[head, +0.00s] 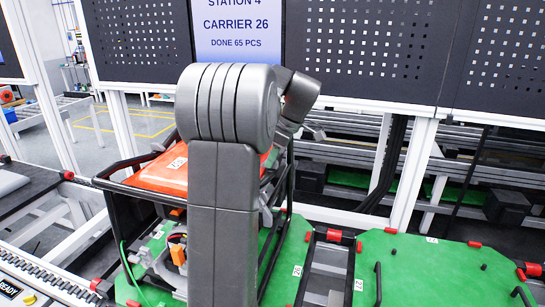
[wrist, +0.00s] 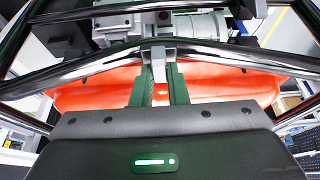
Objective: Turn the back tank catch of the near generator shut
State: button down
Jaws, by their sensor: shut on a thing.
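The near generator has a black tube frame (head: 112,178) and a red tank (head: 160,174) on the green carrier plate, in the head view. My own arm covers its middle, so the catch and my gripper are hidden there. In the wrist view my gripper (wrist: 161,75) reaches over the red tank (wrist: 90,96) with its two fingers close together. They are shut on a small grey catch (wrist: 158,54) beside the frame's tube (wrist: 80,72). How far the catch is turned I cannot tell.
A grey engine block (wrist: 185,28) lies beyond the tube in the wrist view. The green carrier plate (head: 400,265) extends right, with red blocks and black handles. A roller conveyor (head: 50,275) runs at left. Perforated black panels (head: 370,45) stand behind.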

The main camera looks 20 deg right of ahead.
jog(key=c, duration=1.4)
grip_release()
jog(key=shift+c, duration=0.2)
jog(key=b+v, duration=0.1)
jog(key=v, duration=1.3)
jog(key=shift+w+a+f, duration=0.1)
jog(key=shift+a, duration=0.05)
jog(key=p+x, duration=0.1)
jog(key=x, duration=1.2)
jog(key=shift+f, duration=0.35)
jog(key=shift+r, duration=0.15)
